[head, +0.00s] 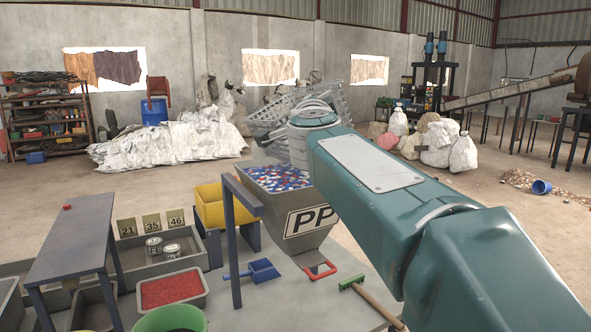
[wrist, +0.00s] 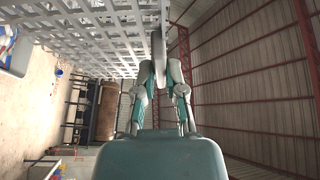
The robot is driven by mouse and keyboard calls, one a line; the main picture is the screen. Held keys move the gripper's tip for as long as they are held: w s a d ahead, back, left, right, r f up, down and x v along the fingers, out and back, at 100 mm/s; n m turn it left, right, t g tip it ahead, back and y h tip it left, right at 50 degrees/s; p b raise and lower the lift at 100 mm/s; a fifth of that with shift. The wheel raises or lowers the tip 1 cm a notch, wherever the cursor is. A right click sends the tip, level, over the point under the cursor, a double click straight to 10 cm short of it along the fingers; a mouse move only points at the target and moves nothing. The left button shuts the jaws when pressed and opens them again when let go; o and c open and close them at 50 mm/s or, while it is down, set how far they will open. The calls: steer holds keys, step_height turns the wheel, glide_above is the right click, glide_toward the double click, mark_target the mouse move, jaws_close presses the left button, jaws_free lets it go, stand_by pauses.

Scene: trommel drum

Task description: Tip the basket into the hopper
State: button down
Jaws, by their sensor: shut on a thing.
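A pale grey lattice basket (head: 338,98) is held up in the air, tilted, behind the end of my arm in the head view. Its slatted wall fills the upper left of the wrist view (wrist: 92,38). My gripper (wrist: 159,62) is shut on the basket's edge in the wrist view; my arm hides it in the head view. The grey tapered hopper marked PP (head: 300,244) stands below and nearer than the basket, with red, white and blue flakes in its top. My arm covers part of its right side. The basket's contents cannot be seen.
A yellow bin (head: 211,209) stands left of the hopper, behind a dark post frame (head: 235,250). A grey bench (head: 72,238) is at left.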

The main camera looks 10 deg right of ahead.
steer(key=shift+r+m+g, duration=0.25)
steer(key=shift+r+m, duration=0.05)
steer(key=shift+m, duration=0.4)
steer(key=shift+r+m+g, duration=0.25)
steer(key=shift+r+m, duration=0.05)
steer(key=shift+m, duration=0.4)
step_height(320, 180, up, 2)
steer(key=m+g, duration=0.1)
steer(key=m, duration=0.1)
steer(key=shift+m, duration=0.3)
steer(key=s+a, duration=0.5)
steer(key=s, duration=0.3)
steer(key=shift+s, duration=0.4)
steer(key=shift+a, duration=0.1)
